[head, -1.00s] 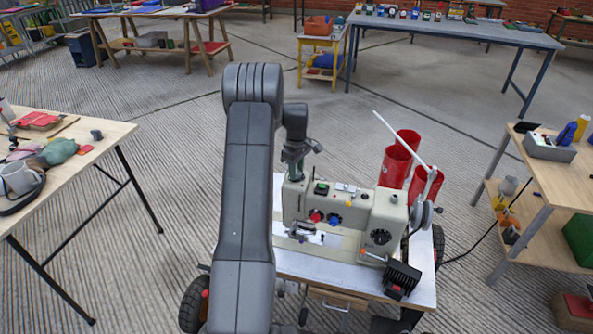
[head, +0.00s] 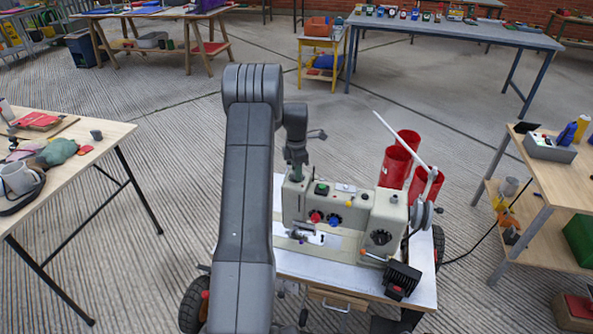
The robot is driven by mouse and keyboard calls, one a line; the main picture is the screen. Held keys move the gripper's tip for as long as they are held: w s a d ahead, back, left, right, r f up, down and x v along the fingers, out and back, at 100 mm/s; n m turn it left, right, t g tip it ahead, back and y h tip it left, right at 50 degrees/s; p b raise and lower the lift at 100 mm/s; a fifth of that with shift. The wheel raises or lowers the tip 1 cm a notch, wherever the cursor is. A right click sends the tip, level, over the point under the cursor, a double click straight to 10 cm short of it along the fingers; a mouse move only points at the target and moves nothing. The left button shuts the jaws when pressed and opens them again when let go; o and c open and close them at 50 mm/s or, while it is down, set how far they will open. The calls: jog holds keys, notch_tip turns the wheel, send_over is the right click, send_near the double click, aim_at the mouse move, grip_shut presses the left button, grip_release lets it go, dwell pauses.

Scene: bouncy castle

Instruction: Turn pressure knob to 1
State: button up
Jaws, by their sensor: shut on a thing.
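A beige sewing machine (head: 355,209) stands on a small white-topped cart (head: 410,287). My gripper (head: 296,175) points down at the top of the machine's left end. It is shut on what appears to be the pressure knob there. The jaws hide the knob, and its marks and setting cannot be read. A red knob (head: 315,217) and a blue knob (head: 335,219) sit on the machine's front, apart from my gripper.
Red cylinders (head: 396,166) stand behind the machine, and a thin white rod (head: 398,137) slants up beside its handwheel (head: 422,214). A cluttered table (head: 105,132) is at left and a shelved bench (head: 548,170) at right.

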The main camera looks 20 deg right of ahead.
jog(key=shift+r+n, duration=0.1)
jog(key=shift+n, duration=1)
jog(key=o, duration=1)
notch_tip(320, 180, up, 14)
jog(key=shift+f, duration=0.15)
jog(key=shift+f, duration=0.1)
notch_tip(320, 180, down, 14)
jog(key=shift+r, duration=0.15)
